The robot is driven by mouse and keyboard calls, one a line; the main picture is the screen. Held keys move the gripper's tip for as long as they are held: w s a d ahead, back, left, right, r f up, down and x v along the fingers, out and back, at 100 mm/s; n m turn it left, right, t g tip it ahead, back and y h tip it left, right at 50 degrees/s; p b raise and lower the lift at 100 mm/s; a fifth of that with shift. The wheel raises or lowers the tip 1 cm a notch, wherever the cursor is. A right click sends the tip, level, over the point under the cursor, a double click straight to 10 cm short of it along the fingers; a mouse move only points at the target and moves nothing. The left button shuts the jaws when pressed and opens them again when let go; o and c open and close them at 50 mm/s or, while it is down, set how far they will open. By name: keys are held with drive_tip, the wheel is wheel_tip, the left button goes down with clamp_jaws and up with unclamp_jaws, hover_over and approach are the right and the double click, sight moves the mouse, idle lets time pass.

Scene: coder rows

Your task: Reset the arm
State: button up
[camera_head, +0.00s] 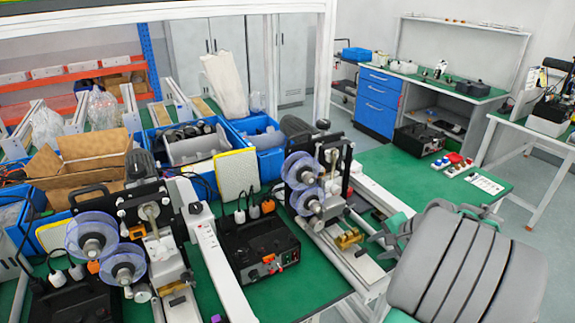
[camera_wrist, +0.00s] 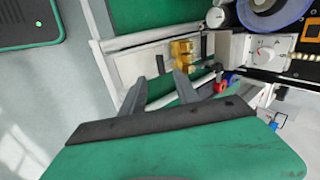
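My gripper (camera_head: 384,238) is beside the right-hand coder machine (camera_head: 318,190), at the front right of the green table in the head view. In the wrist view my gripper (camera_wrist: 158,84) has its two grey fingers spread apart, with nothing between them. A brass-coloured block (camera_wrist: 183,54) on the machine's pale plate lies just beyond the fingertips. The same brass block (camera_head: 348,239) shows left of my gripper in the head view. Whether the fingers touch the machine's frame cannot be told.
A left coder machine (camera_head: 125,240), a black power box (camera_head: 262,250), blue bins (camera_head: 262,140) and a cardboard box (camera_head: 85,165) crowd the table. Small red and white parts (camera_head: 452,162) lie on the green surface behind my arm. Grey floor (camera_head: 535,215) is open at right.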

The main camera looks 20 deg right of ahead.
drive_tip(key=s+a+f+n+g, duration=0.3)
drive_tip(key=s, duration=0.4)
drive_tip(key=s+a+f+n+g, duration=0.2)
drive_tip(key=s+a+f+g, duration=0.1)
drive_tip(key=s, duration=0.4)
drive_tip(key=w+a+r+n+t, duration=0.1)
drive_tip(key=w+a+r+n, duration=0.2)
drive_tip(key=a, duration=0.5)
drive_tip(key=w+a+r+n+t, duration=0.1)
drive_tip(key=w+a+r+n, duration=0.2)
drive_tip(key=a, duration=0.6)
drive_tip(key=w+a+r+n+t, duration=0.1)
drive_tip(key=w+a+r+n, duration=0.2)
drive_tip(key=a+r+n, duration=0.2)
drive_tip(key=a, duration=0.3)
drive_tip(key=shift+w+a+h, duration=0.15)
drive_tip(key=shift+h, duration=0.25)
drive_tip(key=shift+r, duration=0.1)
